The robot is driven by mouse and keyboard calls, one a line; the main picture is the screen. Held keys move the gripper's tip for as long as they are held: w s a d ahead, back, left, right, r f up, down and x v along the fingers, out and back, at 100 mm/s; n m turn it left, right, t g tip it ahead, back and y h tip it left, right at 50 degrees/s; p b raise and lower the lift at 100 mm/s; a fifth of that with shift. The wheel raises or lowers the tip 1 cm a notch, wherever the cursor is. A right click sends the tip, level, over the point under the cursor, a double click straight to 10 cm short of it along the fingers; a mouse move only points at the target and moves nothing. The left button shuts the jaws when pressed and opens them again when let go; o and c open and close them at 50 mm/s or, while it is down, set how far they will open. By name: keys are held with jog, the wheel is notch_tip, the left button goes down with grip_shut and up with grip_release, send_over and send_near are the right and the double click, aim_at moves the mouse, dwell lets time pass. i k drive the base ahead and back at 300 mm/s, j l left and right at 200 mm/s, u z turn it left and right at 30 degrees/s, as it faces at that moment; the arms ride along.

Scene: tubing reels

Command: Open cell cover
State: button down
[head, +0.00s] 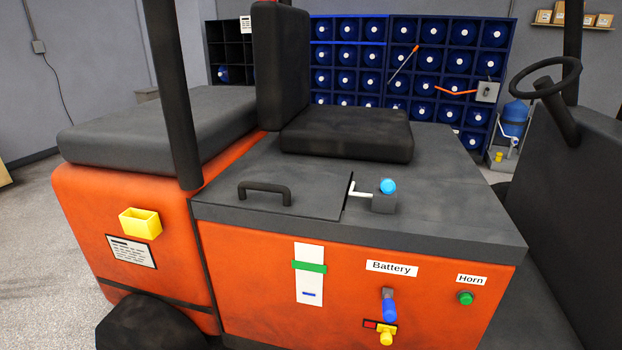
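An orange forklift body carries a dark grey top deck. A flat grey panel with a black bar handle (264,192) is set in the deck and looks like the cell cover (305,178). It lies flat and flush. At its right edge, a white latch arm (361,190) reaches from a grey block (384,203) topped by a blue knob (388,186). I cannot tell whether the arm overlaps the panel edge. My gripper is not in view.
The black seat (346,134) stands behind the panel, and a dark upright post (173,95) rises at its left. The front face carries a Battery label (391,268), a blue handle (389,308) and a green Horn button (465,298). A steering wheel (543,89) is at right.

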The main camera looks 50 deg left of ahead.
aim_at(319, 192)
jog(key=u, duration=2.15)
jog(key=i+u, duration=0.3)
jog(key=i+l+u, duration=0.3)
jog(key=i, duration=0.2)
jog(key=j, duration=0.1)
